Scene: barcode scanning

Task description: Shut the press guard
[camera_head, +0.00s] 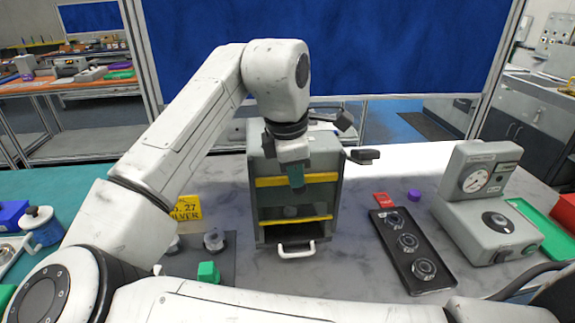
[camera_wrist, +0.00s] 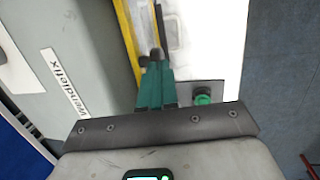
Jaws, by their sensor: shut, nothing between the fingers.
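The press (camera_head: 264,190) is a grey box-shaped machine in the middle of the bench; in the wrist view its grey side (camera_wrist: 85,65) bears a label. Its guard front has an upper yellow bar (camera_head: 270,182) and a lower yellow bar (camera_head: 275,222), with an opening visible below the lower one. A white handle (camera_head: 297,252) sticks out at the bottom front. My gripper (camera_head: 296,184) is shut and empty, pointing down at the upper bar. In the wrist view its green fingers (camera_wrist: 157,58) lie beside a yellow edge (camera_wrist: 128,40); I cannot tell whether they touch it.
A green button (camera_wrist: 203,96) shows near my fingers in the wrist view. A black tray with round parts (camera_head: 405,245) and a grey gauge device (camera_head: 482,200) stand right of the press. A green block (camera_head: 208,272) and yellow sign (camera_head: 187,208) are left. Bench between press and tray is clear.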

